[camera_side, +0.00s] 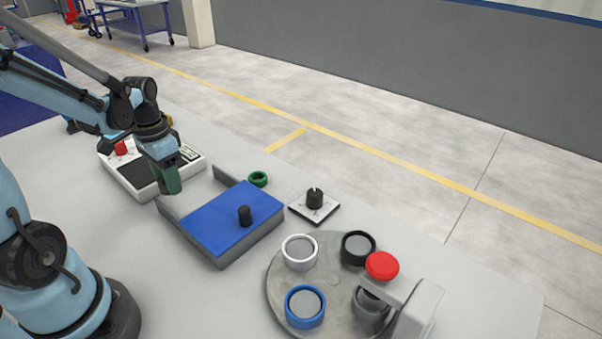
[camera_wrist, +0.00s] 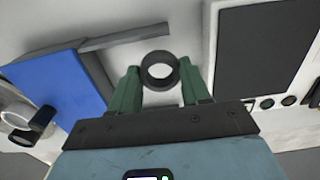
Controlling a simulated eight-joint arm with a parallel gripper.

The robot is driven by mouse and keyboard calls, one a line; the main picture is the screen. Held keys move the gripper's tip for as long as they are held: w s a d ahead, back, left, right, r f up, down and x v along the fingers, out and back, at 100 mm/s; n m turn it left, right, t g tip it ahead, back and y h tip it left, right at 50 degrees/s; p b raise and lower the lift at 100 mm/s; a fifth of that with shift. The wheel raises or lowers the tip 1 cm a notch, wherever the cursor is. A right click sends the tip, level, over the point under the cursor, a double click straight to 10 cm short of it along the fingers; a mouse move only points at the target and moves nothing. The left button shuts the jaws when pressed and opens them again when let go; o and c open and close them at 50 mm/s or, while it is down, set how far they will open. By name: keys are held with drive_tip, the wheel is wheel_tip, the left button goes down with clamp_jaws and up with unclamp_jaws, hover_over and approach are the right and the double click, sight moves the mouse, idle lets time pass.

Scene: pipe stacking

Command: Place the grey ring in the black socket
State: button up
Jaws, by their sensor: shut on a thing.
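My gripper (camera_side: 172,186) hangs over the left part of the table, beside the white device with a black panel. In the wrist view its green fingers (camera_wrist: 153,88) are shut on a dark grey ring (camera_wrist: 159,70), held at the fingertips with its opening facing the camera. In the side view I cannot make out the ring behind the fingers. The black socket (camera_side: 358,245) sits on a round grey turntable (camera_side: 283,284) at the right, well away from my gripper. It stands among white (camera_side: 299,248), blue (camera_side: 305,306) and grey (camera_side: 371,308) sockets.
A blue-topped block (camera_side: 215,222) with a black peg (camera_side: 245,216) stands between my gripper and the turntable. A green ring (camera_side: 258,179) and a white plate with a black part (camera_side: 315,199) lie behind it. A red knob (camera_side: 382,265) rises beside the black socket.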

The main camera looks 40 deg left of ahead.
sight(173, 203)
drive_tip(key=shift+a+f, duration=0.4)
drive_tip(key=shift+a, duration=0.2)
drive_tip(key=shift+f, duration=2)
drive_tip(key=shift+f, duration=0.1)
drive_tip(key=o, duration=1)
